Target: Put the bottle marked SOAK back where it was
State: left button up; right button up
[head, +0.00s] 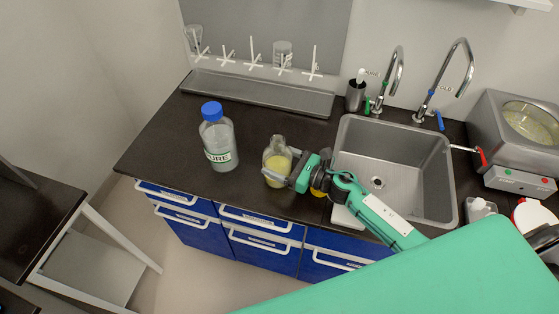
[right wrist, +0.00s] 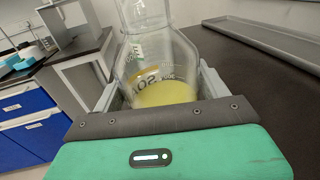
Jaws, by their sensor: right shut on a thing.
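A clear glass bottle (head: 277,160) with yellow liquid in it is near the front of the dark counter, left of the sink. My right gripper (head: 284,167) is shut on it, one finger on each side of its body. In the right wrist view the bottle (right wrist: 160,72) stands between the fingers, about upright, with part of a dark marking that looks like letters of SOAK. I cannot tell whether its base touches the counter. My left gripper is not in view.
A blue-capped bottle marked PURE (head: 218,140) stands to the left on the counter (head: 165,130). A grey tray (head: 260,92) lies along the back below a pegged drying board (head: 270,35) with glassware. The sink (head: 395,165) is right, beside a water bath (head: 515,140).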

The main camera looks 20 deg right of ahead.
jog(key=shift+r, duration=0.1)
jog(key=o, duration=1.1)
jog(key=shift+f, duration=0.25)
jog(key=o, duration=0.4)
jog(key=shift+o, duration=0.2)
jog(key=shift+r, duration=0.15)
jog(key=shift+r, duration=0.2)
jog(key=b+v, duration=0.1)
jog(key=v, duration=0.2)
jog(key=b+v, duration=0.1)
jog(key=v, duration=0.3)
jog(key=b+v, duration=0.2)
jog(key=v, duration=0.2)
jog(key=shift+f, duration=0.3)
jog(key=shift+s+d+r, duration=0.15)
jog(key=shift+s+d, duration=0.2)
jog(key=shift+s, duration=0.05)
